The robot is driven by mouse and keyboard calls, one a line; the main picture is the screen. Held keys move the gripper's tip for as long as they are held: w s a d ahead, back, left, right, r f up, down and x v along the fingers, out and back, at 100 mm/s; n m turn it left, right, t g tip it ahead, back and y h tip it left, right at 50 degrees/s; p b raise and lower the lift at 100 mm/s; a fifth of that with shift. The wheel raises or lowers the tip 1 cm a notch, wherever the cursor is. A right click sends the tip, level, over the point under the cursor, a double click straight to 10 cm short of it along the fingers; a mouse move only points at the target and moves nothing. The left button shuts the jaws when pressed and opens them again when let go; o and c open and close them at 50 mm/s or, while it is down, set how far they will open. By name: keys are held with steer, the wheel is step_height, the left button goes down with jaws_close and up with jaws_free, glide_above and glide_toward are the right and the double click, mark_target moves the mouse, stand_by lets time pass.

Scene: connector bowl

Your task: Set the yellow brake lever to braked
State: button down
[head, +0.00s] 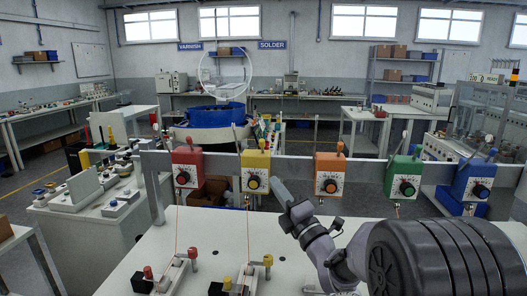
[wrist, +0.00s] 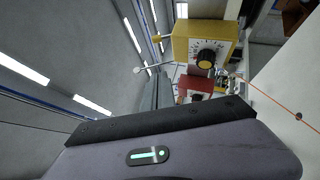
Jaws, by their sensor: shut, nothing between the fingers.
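The yellow tensioner box (head: 256,170) hangs on the grey rail, with a black dial on a white scale on its front. A short lever with a yellow knob (head: 262,145) stands up from its top, and a longer grey-tipped lever (head: 237,135) leans up to its left. My gripper (head: 281,188) is shut and empty, just right of the yellow box and below its top, apart from the levers. In the wrist view the yellow box (wrist: 190,42) shows sideways, with the yellow knob (wrist: 158,38) and the pale-tipped lever (wrist: 138,70). I cannot tell which setting the brake is in.
A red box (head: 187,168) stands left on the same rail; orange (head: 328,172), green (head: 404,178) and blue (head: 472,182) boxes stand right. Thin wires run down to red- and yellow-knobbed fixtures on the white bench (head: 210,222). Above the rail is free room.

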mark_target(262, 156)
steer(key=x, duration=0.4)
steer(key=d+x, duration=0.1)
steer(key=x, duration=0.3)
steer(key=w+x, duration=0.1)
steer(key=x, duration=0.3)
steer(key=shift+w+d+r, duration=0.15)
steer(key=shift+w+d, duration=0.05)
steer(key=shift+d, duration=0.15)
steer(key=shift+w+d+r, duration=0.15)
steer(key=shift+w+r, duration=0.1)
steer(key=shift+w, duration=0.25)
steer(key=shift+r, duration=0.1)
